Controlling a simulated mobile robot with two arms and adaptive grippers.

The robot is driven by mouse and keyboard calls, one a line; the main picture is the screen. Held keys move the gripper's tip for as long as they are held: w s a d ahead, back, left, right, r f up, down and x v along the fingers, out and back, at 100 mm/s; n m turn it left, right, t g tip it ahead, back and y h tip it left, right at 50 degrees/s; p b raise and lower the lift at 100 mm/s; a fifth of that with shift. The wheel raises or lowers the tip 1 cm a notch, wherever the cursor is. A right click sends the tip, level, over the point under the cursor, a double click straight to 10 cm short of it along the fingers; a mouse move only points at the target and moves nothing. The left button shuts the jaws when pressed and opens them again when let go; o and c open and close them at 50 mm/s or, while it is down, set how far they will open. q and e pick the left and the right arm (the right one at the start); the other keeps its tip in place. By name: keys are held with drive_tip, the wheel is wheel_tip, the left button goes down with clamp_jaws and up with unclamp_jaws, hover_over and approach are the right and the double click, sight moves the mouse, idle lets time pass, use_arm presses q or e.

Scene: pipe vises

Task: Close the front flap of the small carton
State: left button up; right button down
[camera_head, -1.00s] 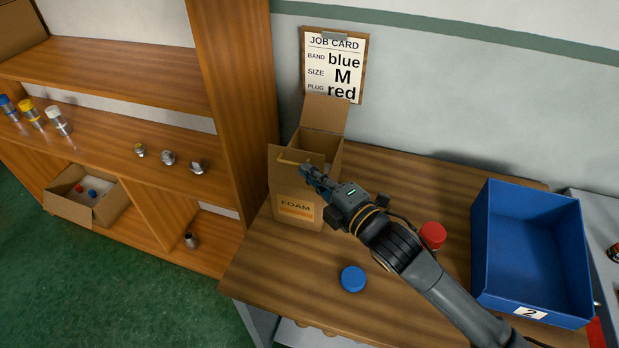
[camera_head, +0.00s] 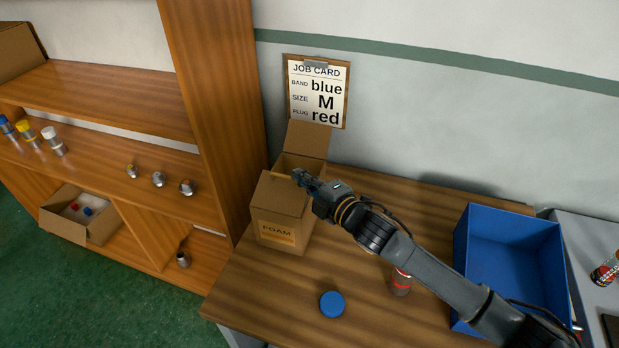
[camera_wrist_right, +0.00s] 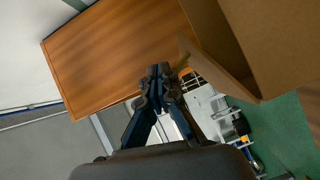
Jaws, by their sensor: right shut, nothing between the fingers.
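The small brown carton marked FOAM (camera_head: 275,232) stands on the wooden bench below the job card. Its back flap (camera_head: 308,139) stands upright. The front flap (camera_head: 281,194) rises above the label and leans back toward the opening; the top still shows a gap behind it. My right gripper (camera_head: 297,176) is shut and empty, with its tips at the upper edge of the front flap; I cannot tell whether they touch. In the right wrist view the shut fingers (camera_wrist_right: 158,82) are beside the carton's cardboard (camera_wrist_right: 275,40). My left gripper is not in view.
A blue cap (camera_head: 332,304) lies on the bench front. A red-topped container (camera_head: 401,281) stands partly under my right arm. A blue bin (camera_head: 512,235) is at the right. A wooden shelf (camera_head: 90,80) with small parts and an open box (camera_head: 78,216) is at the left.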

drive_tip(key=shift+w+d+f, duration=0.2)
drive_tip(key=shift+w+f, duration=0.3)
drive_tip(key=shift+w, duration=0.05)
drive_tip(key=shift+w+a+f+b, duration=0.1)
drive_tip(key=shift+w+f+b, duration=0.15)
drive_tip(key=shift+f+b, duration=0.15)
drive_tip(key=shift+w+f, duration=0.25)
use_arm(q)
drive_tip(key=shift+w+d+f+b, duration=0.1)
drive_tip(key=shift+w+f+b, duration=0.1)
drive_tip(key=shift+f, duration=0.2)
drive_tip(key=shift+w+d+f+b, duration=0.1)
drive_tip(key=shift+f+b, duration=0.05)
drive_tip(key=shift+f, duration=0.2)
use_arm(e)
drive_tip(key=shift+w+f, duration=0.2)
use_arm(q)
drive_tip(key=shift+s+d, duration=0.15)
use_arm(e)
drive_tip(key=shift+d, duration=0.2)
drive_tip(key=v, duration=1.2)
drive_tip(key=shift+f, duration=0.1)
